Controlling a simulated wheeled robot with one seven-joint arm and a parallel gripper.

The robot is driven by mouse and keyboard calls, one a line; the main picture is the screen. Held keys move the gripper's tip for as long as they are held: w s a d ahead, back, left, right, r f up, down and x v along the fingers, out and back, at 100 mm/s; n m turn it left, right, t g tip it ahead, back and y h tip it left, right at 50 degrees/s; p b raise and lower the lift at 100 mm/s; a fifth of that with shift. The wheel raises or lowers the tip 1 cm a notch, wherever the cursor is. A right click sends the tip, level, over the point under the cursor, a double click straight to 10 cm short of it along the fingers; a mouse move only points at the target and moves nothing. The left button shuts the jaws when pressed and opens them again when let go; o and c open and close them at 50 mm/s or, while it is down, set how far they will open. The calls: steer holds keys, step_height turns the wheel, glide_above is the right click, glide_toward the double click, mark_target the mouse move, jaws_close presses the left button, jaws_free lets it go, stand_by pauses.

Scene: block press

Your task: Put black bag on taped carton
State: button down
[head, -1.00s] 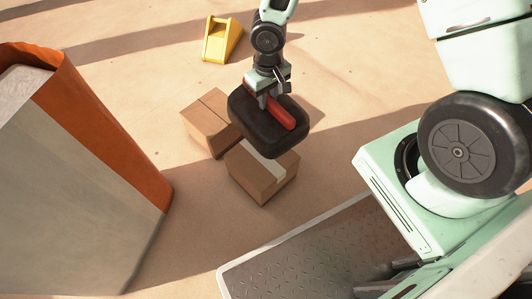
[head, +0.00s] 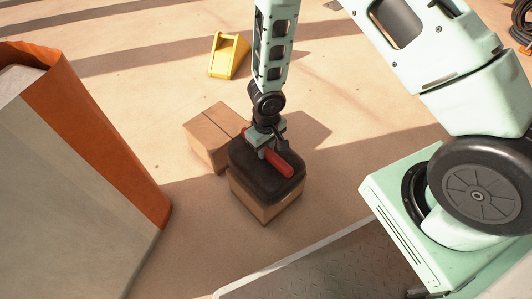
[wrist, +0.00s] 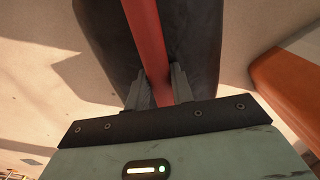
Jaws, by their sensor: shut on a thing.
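The black bag (head: 250,180) with a red handle (head: 277,163) sits over the taped carton (head: 262,207) in the head view. It looks to be resting on the carton's top, and it hides the tape. My gripper (head: 266,150) is above the bag, shut on its red handle. In the wrist view my gripper (wrist: 160,95) has a finger on each side of the red handle (wrist: 145,35), with the black bag (wrist: 100,55) behind it.
A second brown carton (head: 207,140) stands close behind and left of the taped one. A yellow wedge-like object (head: 228,56) lies farther back. A tall grey and orange block (head: 125,150) stands at the left. A metal plate (head: 320,265) is at the front.

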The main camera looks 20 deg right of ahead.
steer(key=shift+f, duration=0.15)
steer(key=shift+f, duration=0.15)
steer(key=c, duration=1.2)
jaws_free()
steer(key=s+a+r+n+p, duration=0.1)
steer(key=s+r+p, duration=0.1)
steer(key=r, duration=0.7)
steer(key=s+a+r+p, duration=0.2)
steer(key=r, duration=0.8)
steer(key=s+a+r+n+p, duration=0.1)
steer(key=s+r+p, duration=0.15)
steer(key=r, duration=0.65)
steer(key=s+a+r+n, duration=0.2)
steer(key=s+r, duration=0.8)
steer(key=s, duration=0.4)
steer(key=shift+y, duration=0.3)
